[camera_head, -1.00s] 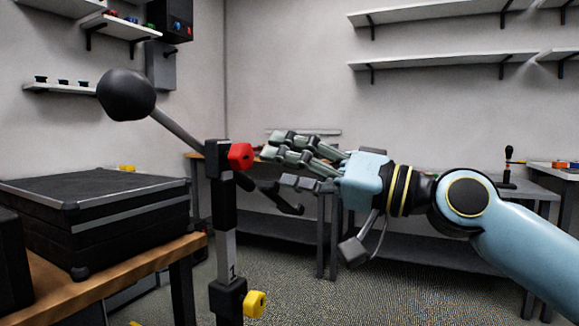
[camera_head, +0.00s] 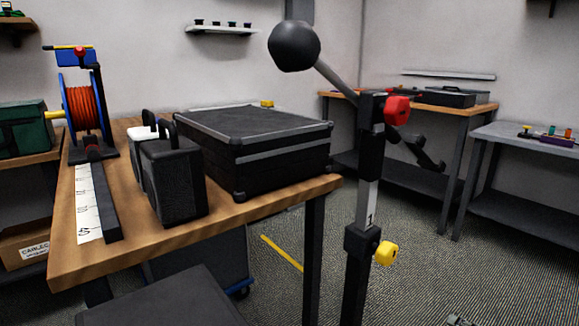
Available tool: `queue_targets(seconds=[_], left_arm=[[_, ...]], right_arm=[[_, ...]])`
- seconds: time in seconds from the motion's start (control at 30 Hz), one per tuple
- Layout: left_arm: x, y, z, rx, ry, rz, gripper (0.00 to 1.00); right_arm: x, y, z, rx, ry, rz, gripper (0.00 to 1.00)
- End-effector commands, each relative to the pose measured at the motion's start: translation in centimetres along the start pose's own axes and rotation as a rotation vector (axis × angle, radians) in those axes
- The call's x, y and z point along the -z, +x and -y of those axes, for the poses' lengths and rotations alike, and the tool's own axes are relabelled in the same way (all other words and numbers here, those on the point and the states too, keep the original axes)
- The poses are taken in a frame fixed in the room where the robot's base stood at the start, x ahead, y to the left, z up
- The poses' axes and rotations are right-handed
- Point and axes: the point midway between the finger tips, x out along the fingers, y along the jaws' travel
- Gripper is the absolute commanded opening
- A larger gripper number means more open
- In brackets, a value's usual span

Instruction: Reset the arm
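Neither of my grippers shows clearly. A small pale and dark piece (camera_head: 458,320) at the bottom edge, right of centre, looks like the tip of my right gripper; the rest of it is cut off, so its state is hidden. No part of my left gripper is in view. A black stand (camera_head: 367,205) marked 1 stands upright in front of the wooden table's right end. It has a red knob (camera_head: 397,109), a yellow knob (camera_head: 386,253) and a tilted rod with a large black ball (camera_head: 294,46) at its upper end. Nothing of mine touches it.
A wooden table (camera_head: 270,205) holds a black case (camera_head: 260,140), a dark box (camera_head: 175,180), a ruler strip (camera_head: 92,205) and a red cable reel (camera_head: 83,108). Benches stand along the back and right. The floor (camera_head: 420,270) right of the stand looks clear.

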Motion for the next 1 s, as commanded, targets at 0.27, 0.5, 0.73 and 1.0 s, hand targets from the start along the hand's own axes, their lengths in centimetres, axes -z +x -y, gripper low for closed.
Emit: queue_targets(seconds=[0.27, 0.5, 0.73, 1.0], left_arm=[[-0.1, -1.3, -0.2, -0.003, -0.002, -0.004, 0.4], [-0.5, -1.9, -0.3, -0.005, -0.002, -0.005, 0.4], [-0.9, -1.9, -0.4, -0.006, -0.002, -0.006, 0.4], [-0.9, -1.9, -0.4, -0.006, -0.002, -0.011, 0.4]], right_arm=[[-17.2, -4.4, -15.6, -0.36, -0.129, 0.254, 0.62], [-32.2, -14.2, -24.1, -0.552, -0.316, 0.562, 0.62], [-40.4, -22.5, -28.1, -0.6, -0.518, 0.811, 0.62], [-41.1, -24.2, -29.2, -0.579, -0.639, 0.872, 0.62]])
